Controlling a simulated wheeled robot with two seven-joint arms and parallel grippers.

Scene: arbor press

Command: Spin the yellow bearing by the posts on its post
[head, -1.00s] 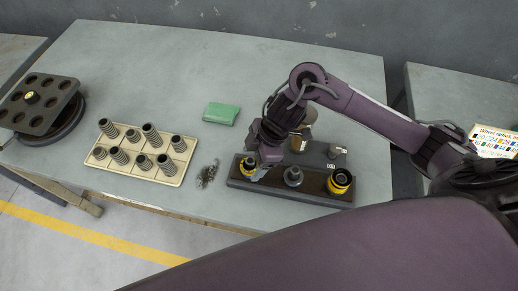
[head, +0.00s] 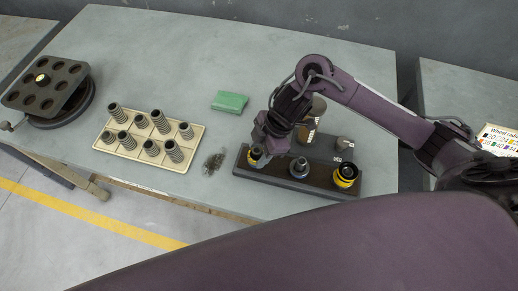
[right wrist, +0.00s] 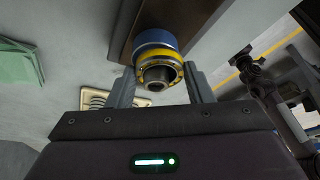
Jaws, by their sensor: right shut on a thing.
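The yellow bearing (head: 256,157) is on the left post of the dark wooden base (head: 318,184). In the right wrist view, the yellow bearing (right wrist: 160,64) shows as a yellow ring around a grey hub, with a blue part (right wrist: 155,38) behind it. My right gripper (head: 259,152) reaches down over that post. In the right wrist view, its two fingers (right wrist: 159,78) stand either side of the yellow ring, shut on it. The gripper hides part of the bearing in the head view. My left gripper is not in view.
The base also bears a grey-and-blue middle piece (head: 299,169) and a yellow-and-black right piece (head: 345,176). Metal cylinders stand behind it.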

